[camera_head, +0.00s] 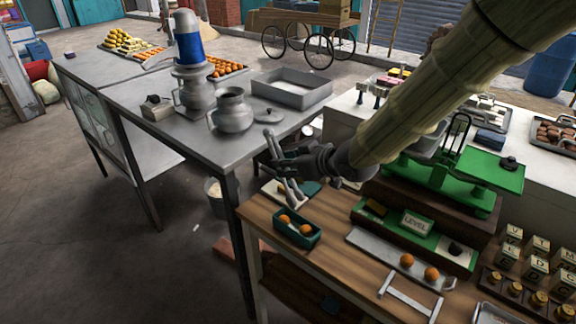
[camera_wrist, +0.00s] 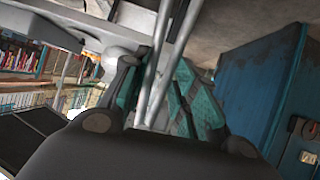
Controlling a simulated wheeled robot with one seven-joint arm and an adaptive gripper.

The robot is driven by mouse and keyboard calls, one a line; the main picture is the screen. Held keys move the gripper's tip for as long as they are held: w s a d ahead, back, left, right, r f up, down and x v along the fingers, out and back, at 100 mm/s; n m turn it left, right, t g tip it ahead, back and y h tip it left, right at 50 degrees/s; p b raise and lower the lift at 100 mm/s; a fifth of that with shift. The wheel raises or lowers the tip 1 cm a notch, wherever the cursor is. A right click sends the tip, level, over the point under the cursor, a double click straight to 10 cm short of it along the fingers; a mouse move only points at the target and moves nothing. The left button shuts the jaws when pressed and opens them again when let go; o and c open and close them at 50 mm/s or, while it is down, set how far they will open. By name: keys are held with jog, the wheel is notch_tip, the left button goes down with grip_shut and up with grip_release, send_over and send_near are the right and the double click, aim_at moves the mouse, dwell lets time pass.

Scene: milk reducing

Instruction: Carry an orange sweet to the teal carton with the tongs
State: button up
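The small teal carton (camera_head: 312,242) stands at the left end of the wooden bench with two orange sweets (camera_head: 285,219) in it. Two more orange sweets (camera_head: 431,273) sit on a long metal tray (camera_head: 375,244) to the right. My gripper (camera_head: 284,163) is above and behind the carton, shut on the metal tongs (camera_head: 292,190). The tongs' legs slant down toward the carton, apart from it as far as I can tell. In the wrist view, the tongs' two rods (camera_wrist: 168,60) pass between my fingers (camera_wrist: 160,95). I see no sweet between the tongs' tips.
A green scale (camera_head: 440,170) stands right of the carton, behind a green "LEVEL" box (camera_head: 417,223). Lettered blocks (camera_head: 535,268) and small jars fill the bench's right end. A white H-shaped frame (camera_head: 410,296) lies by the tray. A grey table (camera_head: 190,140) with metal pots stands left.

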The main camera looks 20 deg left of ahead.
notch_tip(320, 180, up, 8)
jog(key=p, duration=0.5)
jog(key=shift+f, duration=0.35)
dwell(0.4)
